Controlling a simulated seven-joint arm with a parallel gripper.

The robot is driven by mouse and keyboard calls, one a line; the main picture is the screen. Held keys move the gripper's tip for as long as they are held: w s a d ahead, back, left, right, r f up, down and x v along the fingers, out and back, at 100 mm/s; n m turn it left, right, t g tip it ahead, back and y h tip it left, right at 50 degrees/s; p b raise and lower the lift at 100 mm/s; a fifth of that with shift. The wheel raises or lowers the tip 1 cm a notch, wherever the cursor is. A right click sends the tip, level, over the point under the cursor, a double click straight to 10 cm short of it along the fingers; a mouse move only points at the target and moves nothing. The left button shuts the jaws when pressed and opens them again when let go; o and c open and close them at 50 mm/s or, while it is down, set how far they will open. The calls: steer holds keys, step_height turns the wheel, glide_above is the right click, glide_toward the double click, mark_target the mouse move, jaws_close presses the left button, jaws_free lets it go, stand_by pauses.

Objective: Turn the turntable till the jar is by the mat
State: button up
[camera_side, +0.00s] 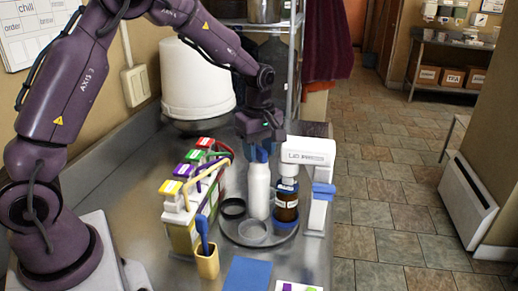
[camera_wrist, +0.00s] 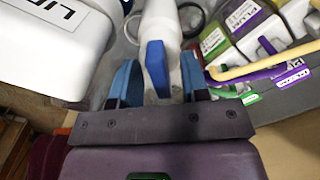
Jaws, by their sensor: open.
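The turntable (camera_side: 272,241) is a grey disc on the steel counter. A brown jar (camera_side: 287,208) with a white label and blue bands stands on its right side, close to the white lid machine (camera_side: 318,185). A white bottle (camera_side: 259,192) stands upright near its middle. The blue mat (camera_side: 247,273) lies in front of the turntable, apart from the jar. My gripper (camera_side: 261,154) points down above the white bottle. In the wrist view, its blue fingers are apart, with a blue piece (camera_wrist: 157,68) between them near the bottle (camera_wrist: 160,25). I cannot tell whether they touch it.
A black ring (camera_side: 233,208) and a clear dish (camera_side: 252,232) are on the turntable. Several coloured cartons (camera_side: 190,205) stand to its left. A tan cup (camera_side: 207,262) with a blue brush stands front left. A white bucket (camera_side: 195,80) is behind.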

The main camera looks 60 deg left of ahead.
jaws_close()
steer(key=shift+m, duration=2.2)
steer(key=shift+r+m, duration=0.1)
steer(key=shift+m, duration=6.7)
